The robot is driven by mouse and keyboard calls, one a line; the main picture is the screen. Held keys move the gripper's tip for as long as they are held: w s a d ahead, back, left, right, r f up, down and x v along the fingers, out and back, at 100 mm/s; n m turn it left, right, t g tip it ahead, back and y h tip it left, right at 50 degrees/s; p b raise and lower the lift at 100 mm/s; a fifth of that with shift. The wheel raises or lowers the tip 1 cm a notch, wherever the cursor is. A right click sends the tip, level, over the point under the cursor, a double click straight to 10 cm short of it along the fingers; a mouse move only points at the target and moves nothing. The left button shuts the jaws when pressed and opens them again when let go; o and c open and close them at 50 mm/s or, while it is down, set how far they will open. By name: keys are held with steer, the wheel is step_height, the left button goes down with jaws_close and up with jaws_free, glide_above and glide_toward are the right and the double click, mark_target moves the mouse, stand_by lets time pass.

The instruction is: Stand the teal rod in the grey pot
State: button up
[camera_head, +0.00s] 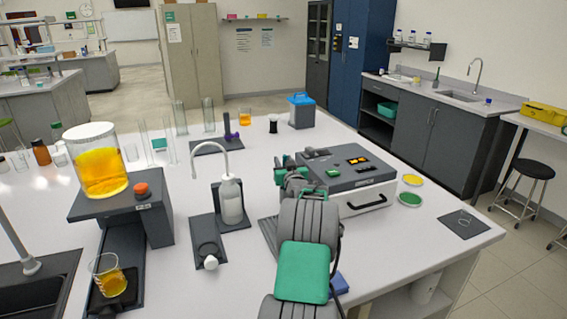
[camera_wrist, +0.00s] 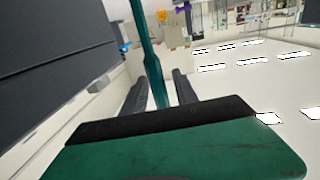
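The teal rod (camera_wrist: 150,60) shows in the wrist view. It runs from the top edge down between the two dark fingers of my gripper (camera_wrist: 163,80), leaning slightly in the picture. Its lower end is hidden behind my gripper's body. In the head view my gripper (camera_head: 288,165) is beside the left side of the grey instrument box, mostly hidden by my arm. I cannot make out the grey pot for sure in either view.
The grey instrument box (camera_head: 345,179) stands right of my gripper. A white wash bottle (camera_head: 231,200) stands to the left, near a dark plate (camera_head: 205,232). A blue-lidded container (camera_head: 301,112) and a dark mat (camera_head: 207,149) are farther back.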

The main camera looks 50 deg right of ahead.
steer(key=b+v, duration=0.2)
steer(key=v, duration=1)
steer(key=shift+b, duration=0.35)
steer(key=shift+r, duration=0.1)
